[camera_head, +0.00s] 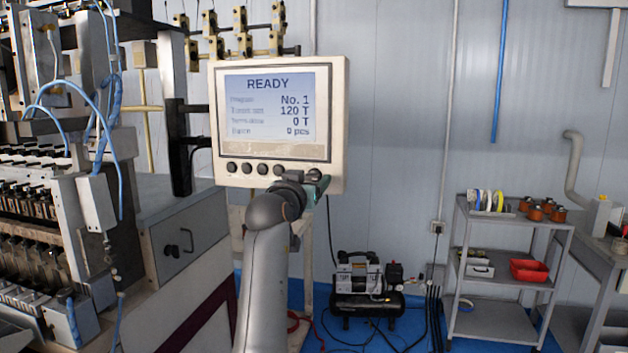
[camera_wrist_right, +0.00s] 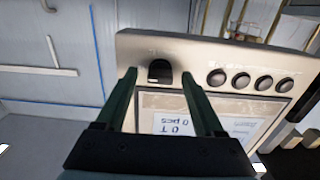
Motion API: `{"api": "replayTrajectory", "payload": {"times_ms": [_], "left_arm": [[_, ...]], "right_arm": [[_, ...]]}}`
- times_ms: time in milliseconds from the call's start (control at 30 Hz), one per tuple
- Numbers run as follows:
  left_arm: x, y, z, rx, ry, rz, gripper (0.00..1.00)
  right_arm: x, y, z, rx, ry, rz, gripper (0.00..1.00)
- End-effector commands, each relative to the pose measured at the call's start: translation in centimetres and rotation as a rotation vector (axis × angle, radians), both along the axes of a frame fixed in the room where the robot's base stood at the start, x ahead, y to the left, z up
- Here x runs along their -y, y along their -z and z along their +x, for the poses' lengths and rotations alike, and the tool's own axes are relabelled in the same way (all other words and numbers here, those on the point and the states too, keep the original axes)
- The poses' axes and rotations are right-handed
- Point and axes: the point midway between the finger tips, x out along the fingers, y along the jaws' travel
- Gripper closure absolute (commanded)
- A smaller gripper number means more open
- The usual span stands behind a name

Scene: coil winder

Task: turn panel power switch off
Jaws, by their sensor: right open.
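The control panel (camera_head: 338,115) is a beige box with a lit screen (camera_head: 268,110) reading "READY". The power switch (camera_head: 315,173) sits at the right end of its lower edge, partly hidden by my right gripper (camera_head: 320,184). In the right wrist view the panel (camera_wrist_right: 205,50) appears upside down. There the dark power switch (camera_wrist_right: 160,71) lies between the two fingertips of my open right gripper (camera_wrist_right: 158,76). The fingers stand on either side of it; I cannot tell whether they touch the panel. My left gripper is not in view.
Several round black buttons (camera_head: 247,168) line the panel's lower edge, left of the switch. The coil winder (camera_head: 50,180) fills the left side. A compressor (camera_head: 366,290) stands on the floor behind. A grey shelf cart (camera_head: 500,275) is at right.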

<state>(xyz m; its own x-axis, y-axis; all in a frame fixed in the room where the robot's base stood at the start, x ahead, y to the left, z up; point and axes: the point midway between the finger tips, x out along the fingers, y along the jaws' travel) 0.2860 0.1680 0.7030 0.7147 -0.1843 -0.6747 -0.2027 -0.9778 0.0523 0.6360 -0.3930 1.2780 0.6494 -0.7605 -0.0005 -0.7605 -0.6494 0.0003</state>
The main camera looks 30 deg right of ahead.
Motion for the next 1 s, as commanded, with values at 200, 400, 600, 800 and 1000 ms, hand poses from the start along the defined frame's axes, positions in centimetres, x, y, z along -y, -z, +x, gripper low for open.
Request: {"api": "replayTrajectory", "payload": {"times_ms": [200, 400, 600, 800, 1000], "left_arm": [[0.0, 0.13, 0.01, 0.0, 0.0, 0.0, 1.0], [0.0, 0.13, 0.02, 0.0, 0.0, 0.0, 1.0], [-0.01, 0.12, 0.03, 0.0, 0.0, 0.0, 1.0], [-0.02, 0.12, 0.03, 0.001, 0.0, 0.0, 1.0], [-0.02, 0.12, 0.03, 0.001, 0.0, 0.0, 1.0]], "right_arm": [[-0.22, -0.01, 0.0, 0.001, 0.0, 0.001, 0.3], [-0.23, -0.02, 0.0, 0.001, 0.0, 0.001, 0.3], [-0.23, -0.02, 0.0, 0.001, 0.0, 0.001, 0.4], [-0.23, -0.01, 0.0, 0.001, 0.0, 0.001, 0.63], [-0.22, 0.0, 0.0, 0.0, 0.0, 0.0, 0.85]]}}
